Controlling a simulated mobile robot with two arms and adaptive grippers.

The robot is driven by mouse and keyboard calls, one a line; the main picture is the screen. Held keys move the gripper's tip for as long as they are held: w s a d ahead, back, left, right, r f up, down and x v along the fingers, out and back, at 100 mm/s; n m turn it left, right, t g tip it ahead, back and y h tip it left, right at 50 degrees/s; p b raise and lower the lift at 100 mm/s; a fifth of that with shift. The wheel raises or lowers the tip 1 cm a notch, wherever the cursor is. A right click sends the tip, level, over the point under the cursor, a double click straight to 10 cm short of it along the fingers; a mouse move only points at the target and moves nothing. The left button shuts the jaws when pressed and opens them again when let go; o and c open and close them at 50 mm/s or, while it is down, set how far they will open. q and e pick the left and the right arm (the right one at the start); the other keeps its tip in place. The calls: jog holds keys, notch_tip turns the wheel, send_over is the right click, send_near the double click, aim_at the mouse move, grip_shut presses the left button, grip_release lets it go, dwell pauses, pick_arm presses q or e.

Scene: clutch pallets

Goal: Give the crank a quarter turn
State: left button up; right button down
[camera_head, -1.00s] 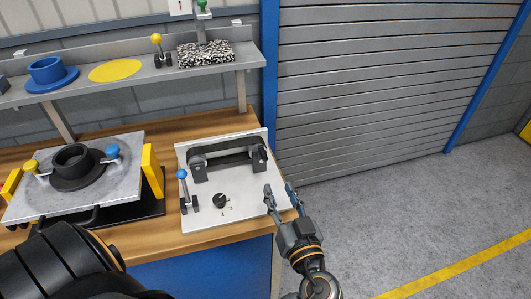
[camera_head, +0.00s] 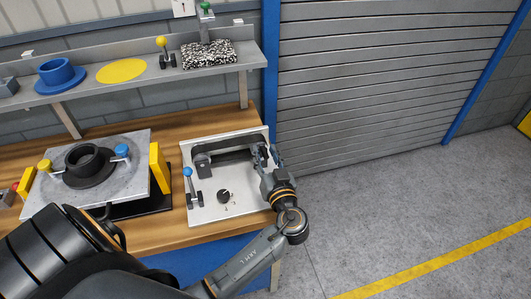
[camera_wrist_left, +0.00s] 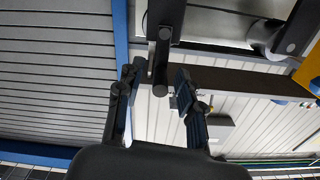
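The dark grey crank assembly (camera_head: 204,166) is mounted on a white panel (camera_head: 240,204) on the wooden bench. A dark bar spans its back, and my left gripper (camera_head: 270,154) covers part of its right end. In the left wrist view a dark peg (camera_wrist_left: 160,70) of the crank hangs between the two fingertips of my left gripper (camera_wrist_left: 157,82). The fingers stand apart with gaps on both sides of the peg; touching cannot be made out. My right gripper is not in view.
A black dial (camera_head: 224,196) and a blue-ball lever (camera_head: 188,172) stand on the panel, left of my gripper. A grey plate (camera_head: 132,175) with a black ring lies further left. A shelf (camera_head: 130,84) runs above. The floor to the right is clear.

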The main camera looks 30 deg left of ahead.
pick_arm(q)
grip_shut()
